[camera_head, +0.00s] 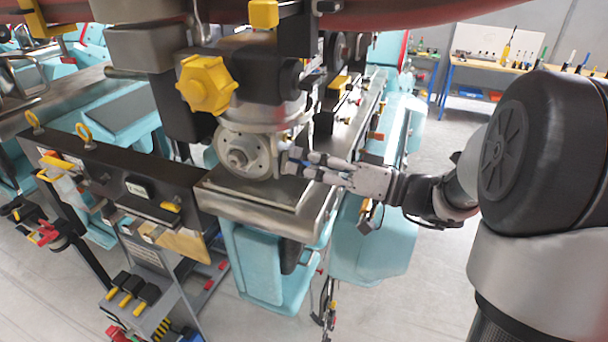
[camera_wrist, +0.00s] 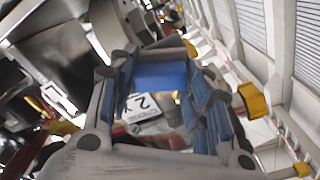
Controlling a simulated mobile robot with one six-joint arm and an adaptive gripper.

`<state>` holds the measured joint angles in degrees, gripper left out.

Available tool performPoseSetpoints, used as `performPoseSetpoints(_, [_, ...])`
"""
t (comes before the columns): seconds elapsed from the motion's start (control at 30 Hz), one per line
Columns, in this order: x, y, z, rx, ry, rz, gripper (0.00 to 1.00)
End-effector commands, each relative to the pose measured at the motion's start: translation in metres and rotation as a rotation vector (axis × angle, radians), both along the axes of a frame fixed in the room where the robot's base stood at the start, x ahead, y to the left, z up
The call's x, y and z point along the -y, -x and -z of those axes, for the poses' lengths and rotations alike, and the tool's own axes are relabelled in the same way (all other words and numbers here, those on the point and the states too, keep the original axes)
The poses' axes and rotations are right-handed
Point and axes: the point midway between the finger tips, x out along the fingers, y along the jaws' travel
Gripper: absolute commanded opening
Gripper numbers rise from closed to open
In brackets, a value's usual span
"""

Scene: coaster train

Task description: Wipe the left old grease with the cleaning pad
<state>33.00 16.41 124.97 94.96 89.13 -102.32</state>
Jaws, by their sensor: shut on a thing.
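My gripper (camera_head: 293,162) reaches in from the right in the head view, its fingertips close beside the metal wheel (camera_head: 243,153). In the wrist view my gripper (camera_wrist: 160,78) is shut on a blue block that I take to be the cleaning pad (camera_wrist: 160,75), held between its fingers. In the head view the pad is mostly hidden by the fingers. I cannot tell whether the pad touches the wheel. I cannot make out the left old grease in either view.
The wheel stands on a metal rail (camera_head: 255,203) under the train's undercarriage. A yellow knob (camera_head: 206,85) juts out just above it. A dark panel with yellow handles (camera_head: 110,180) is at left. A tool bench (camera_head: 500,66) stands at back right.

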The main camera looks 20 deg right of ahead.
Motion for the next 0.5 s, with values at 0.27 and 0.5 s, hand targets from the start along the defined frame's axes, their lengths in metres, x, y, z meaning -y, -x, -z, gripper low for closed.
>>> performPoseSetpoints(0.27, [0.008,-0.013,0.002,0.003,0.002,0.0,0.07])
performPoseSetpoints(0.5, [0.017,-0.028,0.001,0.002,0.001,0.0,0.07])
